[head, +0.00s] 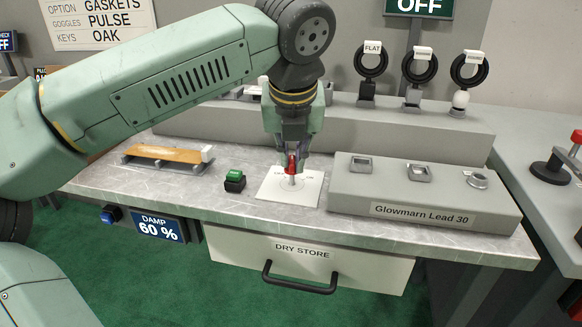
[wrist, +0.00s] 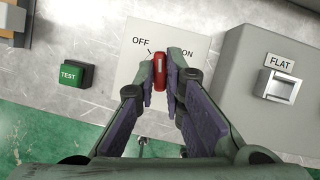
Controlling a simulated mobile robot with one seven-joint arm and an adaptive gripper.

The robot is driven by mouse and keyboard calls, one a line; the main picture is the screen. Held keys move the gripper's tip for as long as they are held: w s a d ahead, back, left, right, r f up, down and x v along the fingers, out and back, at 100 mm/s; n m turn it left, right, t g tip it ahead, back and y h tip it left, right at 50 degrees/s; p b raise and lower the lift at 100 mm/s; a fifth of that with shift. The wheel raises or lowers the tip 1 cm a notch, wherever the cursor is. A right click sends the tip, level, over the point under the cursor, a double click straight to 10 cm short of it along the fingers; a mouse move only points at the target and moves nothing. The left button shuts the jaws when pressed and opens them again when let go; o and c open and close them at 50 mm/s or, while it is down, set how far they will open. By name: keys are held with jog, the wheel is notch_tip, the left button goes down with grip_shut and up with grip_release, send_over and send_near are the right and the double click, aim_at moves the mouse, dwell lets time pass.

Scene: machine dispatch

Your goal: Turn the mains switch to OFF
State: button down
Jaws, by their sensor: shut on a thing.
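The mains switch has a red handle (head: 292,166) standing on a white plate (head: 308,192) on the grey worktop. In the wrist view the plate (wrist: 128,67) carries the words OFF at upper left and ON at right. The red handle (wrist: 160,72) stands nearly upright in that picture, between the two words. My gripper (wrist: 163,74) is shut on the handle, one finger on each side. It points down at the switch in the head view. The fingers hide part of the plate and of the word ON.
A green TEST button (head: 235,180) stands left of the plate. A grey block (head: 430,205) labelled Glowmarn Lead 30 stands close on the right. Behind is a raised ledge (head: 400,132) with several ring-topped pieces. A screen (head: 418,8) at the top reads OFF.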

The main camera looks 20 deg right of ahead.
jog(key=n+y, duration=0.1)
jog(key=n, duration=0.2)
jog(key=shift+d, duration=0.2)
jog(key=shift+n+y, duration=0.6)
jog(key=shift+n, duration=0.9)
jog(key=c, duration=1.7)
grip_release()
jog(key=v, duration=0.7)
jog(key=shift+s+d+r, duration=0.1)
jog(key=shift+r, duration=0.05)
